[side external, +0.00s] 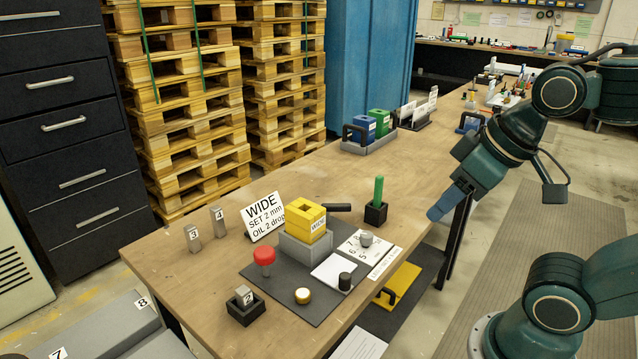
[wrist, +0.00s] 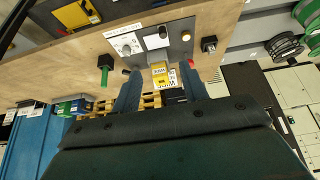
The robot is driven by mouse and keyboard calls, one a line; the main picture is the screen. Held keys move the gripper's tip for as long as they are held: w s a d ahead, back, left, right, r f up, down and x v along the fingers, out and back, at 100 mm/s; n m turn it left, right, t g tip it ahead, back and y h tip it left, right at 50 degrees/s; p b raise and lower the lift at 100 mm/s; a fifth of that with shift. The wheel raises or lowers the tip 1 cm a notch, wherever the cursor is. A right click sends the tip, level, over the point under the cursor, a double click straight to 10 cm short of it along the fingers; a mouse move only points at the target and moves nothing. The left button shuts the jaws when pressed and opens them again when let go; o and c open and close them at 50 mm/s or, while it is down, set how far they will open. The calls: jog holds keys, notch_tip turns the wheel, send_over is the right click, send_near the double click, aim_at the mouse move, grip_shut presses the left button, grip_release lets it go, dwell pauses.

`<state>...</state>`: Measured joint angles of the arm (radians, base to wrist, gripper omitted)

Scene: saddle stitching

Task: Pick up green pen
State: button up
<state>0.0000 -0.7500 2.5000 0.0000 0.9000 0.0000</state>
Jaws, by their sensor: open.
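The green pen (side external: 379,190) stands upright in a small black square holder (side external: 376,214) near the bench's right edge in the side view. In the wrist view the green pen (wrist: 104,76) and its holder (wrist: 106,61) show left of my fingers. My gripper (side external: 436,214) is off to the right of the pen, near the bench edge, apart from it. In the wrist view my gripper (wrist: 163,92) has its two fingers spread wide, with nothing held between them.
A yellow block (side external: 306,222) on a grey base, a red knob (side external: 264,257), a brass knob (side external: 303,296) and a white dial plate (side external: 364,246) stand left of the holder. A black handle (side external: 337,207) lies behind. Blue and green boxes (side external: 379,122) stand farther back.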

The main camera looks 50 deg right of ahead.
dwell(0.3)
jog(key=w, duration=0.1)
jog(key=m+g, duration=0.6)
jog(key=m, duration=1.2)
send_over(381, 176)
jog(key=f, duration=0.6)
jog(key=shift+a+f, duration=0.2)
jog(key=shift+a, duration=0.05)
jog(key=shift+d+f, duration=0.2)
jog(key=shift+d, duration=0.05)
jog(key=shift+f, duration=4.3)
